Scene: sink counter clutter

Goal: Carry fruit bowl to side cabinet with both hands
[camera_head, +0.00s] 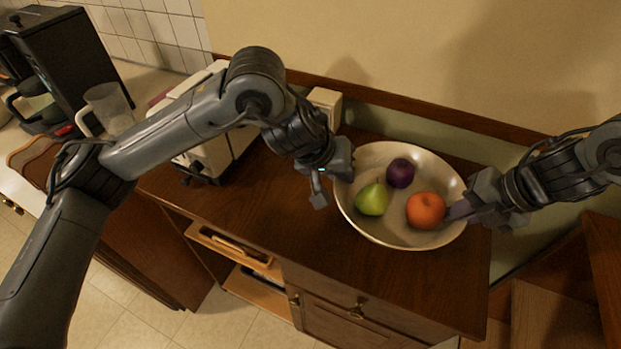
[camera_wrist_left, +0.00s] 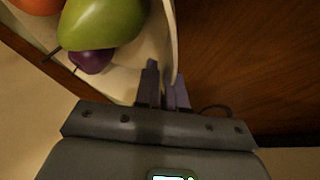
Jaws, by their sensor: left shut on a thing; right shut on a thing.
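The fruit bowl (camera_head: 385,233) is cream-coloured and wide, and it is over the wooden side cabinet (camera_head: 280,220) in the head view. Whether it rests on the top or hangs just above it, I cannot tell. It holds a green pear (camera_head: 372,199), a dark purple fruit (camera_head: 400,172) and an orange (camera_head: 425,210). My left gripper (camera_head: 336,180) is shut on the bowl's left rim; the left wrist view shows its fingers (camera_wrist_left: 163,90) at the bowl wall (camera_wrist_left: 168,40). My right gripper (camera_head: 466,208) is shut on the bowl's right rim beside the orange.
A white toaster-like appliance (camera_head: 225,150) stands on the cabinet left of the bowl. A black coffee machine (camera_head: 65,65) and a clear jug (camera_head: 108,105) stand on the counter further left. The wall runs close behind the bowl. The cabinet top in front of the bowl is clear.

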